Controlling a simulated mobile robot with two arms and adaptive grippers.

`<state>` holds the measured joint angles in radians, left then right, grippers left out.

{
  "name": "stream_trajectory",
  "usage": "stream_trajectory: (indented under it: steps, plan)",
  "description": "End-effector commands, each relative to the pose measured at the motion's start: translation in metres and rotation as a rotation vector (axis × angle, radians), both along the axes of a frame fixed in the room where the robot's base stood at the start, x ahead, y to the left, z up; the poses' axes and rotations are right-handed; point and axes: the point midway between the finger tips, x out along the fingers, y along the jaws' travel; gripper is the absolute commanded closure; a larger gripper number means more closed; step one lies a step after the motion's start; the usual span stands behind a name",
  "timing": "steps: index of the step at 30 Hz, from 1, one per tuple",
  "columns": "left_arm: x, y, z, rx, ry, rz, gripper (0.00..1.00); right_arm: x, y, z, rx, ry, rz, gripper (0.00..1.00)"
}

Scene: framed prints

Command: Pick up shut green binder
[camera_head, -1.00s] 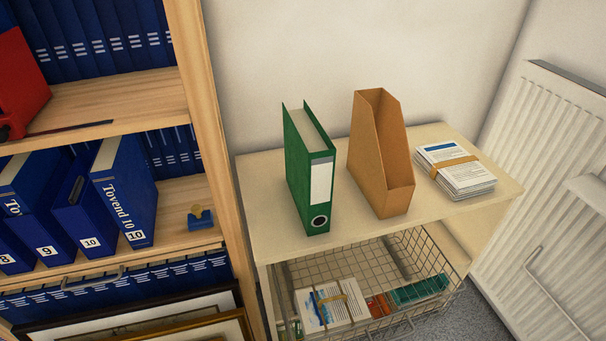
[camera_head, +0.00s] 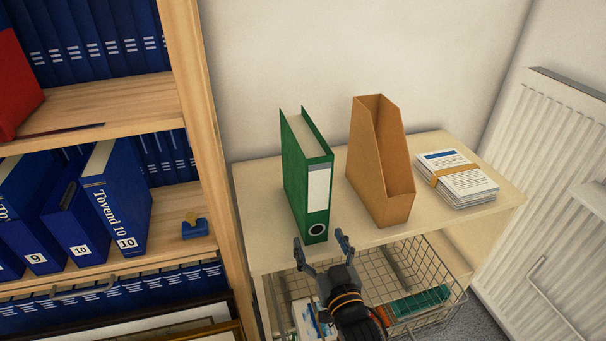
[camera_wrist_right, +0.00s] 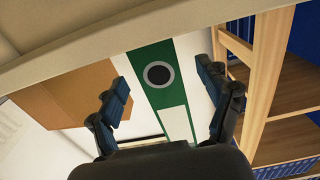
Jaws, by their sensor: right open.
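The shut green binder (camera_head: 302,175) stands upright on the pale shelf unit's top (camera_head: 257,240), its spine with a white label and a round finger hole facing me. My right gripper (camera_head: 321,245) is open and empty, just in front of the lower end of the spine. In the right wrist view the binder (camera_wrist_right: 150,55) shows between the two open fingers of the right gripper (camera_wrist_right: 170,85), apart from both. My left gripper is not in view.
A brown magazine file (camera_head: 372,165) stands close right of the binder. A banded paper stack (camera_head: 460,184) lies further right. A wire basket (camera_head: 440,262) hangs below the top. A wooden bookcase (camera_head: 200,110) stands at left, a radiator (camera_head: 545,170) at right.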

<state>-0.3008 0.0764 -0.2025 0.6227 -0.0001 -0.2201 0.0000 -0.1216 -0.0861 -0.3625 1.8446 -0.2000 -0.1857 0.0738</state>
Motion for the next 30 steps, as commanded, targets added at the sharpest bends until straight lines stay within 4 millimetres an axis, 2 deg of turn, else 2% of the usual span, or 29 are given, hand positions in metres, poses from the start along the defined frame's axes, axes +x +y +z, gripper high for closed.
stream_trajectory:
  steps: [3, 8, 14, 18, 26, 27, 30]
  plan:
    - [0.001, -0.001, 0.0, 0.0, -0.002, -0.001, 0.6, 0.015, 0.004, 0.0, -0.001, 0.001, -0.001, 0.22]
    - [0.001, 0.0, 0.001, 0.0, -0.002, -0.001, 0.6, 0.024, 0.007, 0.002, -0.001, 0.001, -0.001, 0.22]
    - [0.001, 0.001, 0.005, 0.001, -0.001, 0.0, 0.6, 0.052, 0.013, 0.009, -0.002, 0.002, -0.001, 0.22]
    - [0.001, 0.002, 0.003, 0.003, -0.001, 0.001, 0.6, 0.066, 0.018, 0.007, -0.001, 0.003, 0.0, 0.22]
    - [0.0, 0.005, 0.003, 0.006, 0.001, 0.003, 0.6, 0.069, 0.019, 0.007, -0.001, 0.003, 0.0, 0.22]
    - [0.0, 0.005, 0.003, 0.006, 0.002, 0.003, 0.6, 0.069, 0.019, 0.007, -0.001, 0.003, 0.0, 0.26]
    - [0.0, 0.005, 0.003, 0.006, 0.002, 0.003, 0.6, 0.069, 0.019, 0.007, -0.001, 0.003, 0.0, 0.46]
